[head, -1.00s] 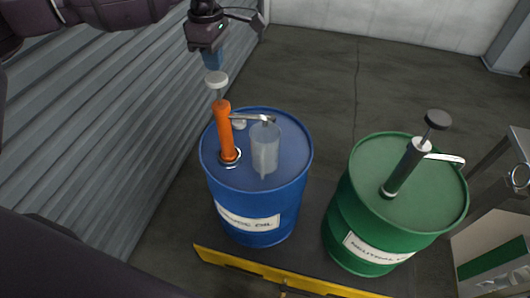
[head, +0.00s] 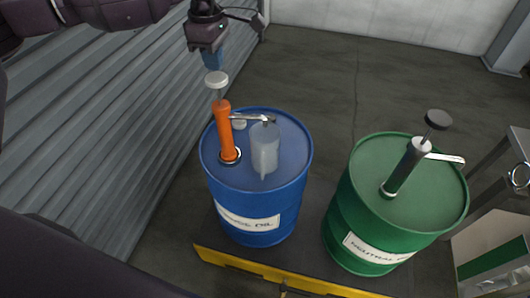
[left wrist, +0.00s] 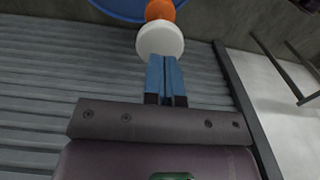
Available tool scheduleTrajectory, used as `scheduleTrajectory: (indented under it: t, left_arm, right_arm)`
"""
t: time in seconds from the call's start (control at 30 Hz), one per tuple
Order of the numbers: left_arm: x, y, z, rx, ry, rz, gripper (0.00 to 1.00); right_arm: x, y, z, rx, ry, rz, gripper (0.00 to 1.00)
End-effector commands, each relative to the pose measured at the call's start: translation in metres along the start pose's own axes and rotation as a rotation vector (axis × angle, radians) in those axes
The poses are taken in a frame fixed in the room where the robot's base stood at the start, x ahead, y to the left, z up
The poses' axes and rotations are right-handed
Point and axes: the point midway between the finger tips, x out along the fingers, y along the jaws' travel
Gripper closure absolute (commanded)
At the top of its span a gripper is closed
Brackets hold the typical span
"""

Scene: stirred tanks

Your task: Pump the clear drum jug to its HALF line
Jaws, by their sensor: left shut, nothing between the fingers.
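A clear jug (head: 265,148) stands on the blue drum (head: 258,180) under the spout of an orange hand pump (head: 225,132). Its contents look pale; I cannot read a level or lines on it. The pump's white knob (head: 217,80) is raised on its rod. My left gripper (head: 214,62) is shut and empty, pointing down just above the knob. In the left wrist view, the blue fingers (left wrist: 166,80) lie together close to the white knob (left wrist: 160,40); I cannot tell whether they touch. My right gripper is not in view.
A green drum (head: 395,200) with a dark pump (head: 408,165) stands to the right. A yellow-edged platform (head: 250,270) lies in front. A corrugated wall (head: 110,130) is close on the left. The floor behind is clear.

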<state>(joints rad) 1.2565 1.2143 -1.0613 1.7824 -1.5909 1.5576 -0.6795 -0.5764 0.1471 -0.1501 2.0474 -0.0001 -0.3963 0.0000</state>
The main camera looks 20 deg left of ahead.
Motion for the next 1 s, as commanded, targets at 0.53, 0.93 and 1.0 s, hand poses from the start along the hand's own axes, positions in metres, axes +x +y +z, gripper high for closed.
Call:
scheduleTrajectory:
  t: [0.53,0.93,1.0]
  left_arm:
    - [0.002,0.0,0.0,0.0,0.0,-0.001,1.0]
    - [0.012,0.0,0.0,0.0,0.0,-0.001,1.0]
    - [0.014,0.0,0.0,0.0,0.0,-0.001,1.0]
  right_arm:
    - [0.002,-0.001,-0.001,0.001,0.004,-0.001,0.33]
    - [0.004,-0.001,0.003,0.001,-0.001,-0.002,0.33]
    - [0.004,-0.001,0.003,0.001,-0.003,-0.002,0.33]
